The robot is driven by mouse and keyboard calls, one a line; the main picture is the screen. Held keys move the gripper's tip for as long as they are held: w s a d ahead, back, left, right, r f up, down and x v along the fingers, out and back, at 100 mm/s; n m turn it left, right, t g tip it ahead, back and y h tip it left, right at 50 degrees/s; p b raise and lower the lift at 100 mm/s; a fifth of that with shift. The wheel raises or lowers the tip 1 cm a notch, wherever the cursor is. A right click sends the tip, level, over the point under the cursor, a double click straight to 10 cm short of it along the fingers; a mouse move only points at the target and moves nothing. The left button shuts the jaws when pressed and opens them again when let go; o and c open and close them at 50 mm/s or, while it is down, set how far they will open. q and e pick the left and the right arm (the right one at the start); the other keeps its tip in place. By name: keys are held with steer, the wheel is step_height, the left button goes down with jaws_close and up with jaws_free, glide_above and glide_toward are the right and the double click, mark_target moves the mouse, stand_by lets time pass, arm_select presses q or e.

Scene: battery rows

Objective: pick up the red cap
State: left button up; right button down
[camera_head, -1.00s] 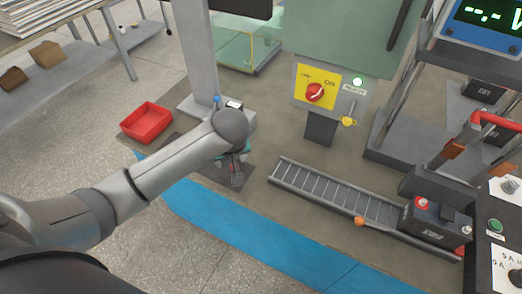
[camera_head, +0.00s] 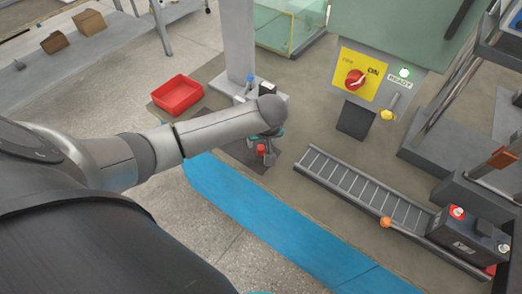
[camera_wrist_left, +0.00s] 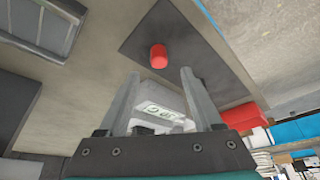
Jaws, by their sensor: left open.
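A small red cap (camera_head: 261,149) stands on a dark mat (camera_head: 238,150) on the table, partly crowded by my gripper. In the left wrist view the red cap (camera_wrist_left: 158,56) is a short red cylinder on the dark mat (camera_wrist_left: 205,62), just beyond the fingertips and in line with the gap between them. My left gripper (camera_wrist_left: 160,76) is open with nothing between its fingers. In the head view my left gripper (camera_head: 257,156) points down at the mat, and my own wrist hides part of it. My right gripper is not in view.
A red tray (camera_head: 178,94) lies left of a grey post (camera_head: 240,45). A blue strip (camera_head: 270,225) runs along the front edge. A roller track (camera_head: 350,185) leads right to a dark battery (camera_head: 468,238); an orange ball (camera_head: 385,222) sits at its side. A yellow switch panel (camera_head: 360,73) stands behind.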

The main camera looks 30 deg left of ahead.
mark_target(261, 147)
arm_select(q)
steer(key=b+x, duration=0.1)
steer(key=x, duration=0.3)
steer(key=shift+f+b, duration=0.35)
steer(key=shift+s, duration=0.1)
jaws_close()
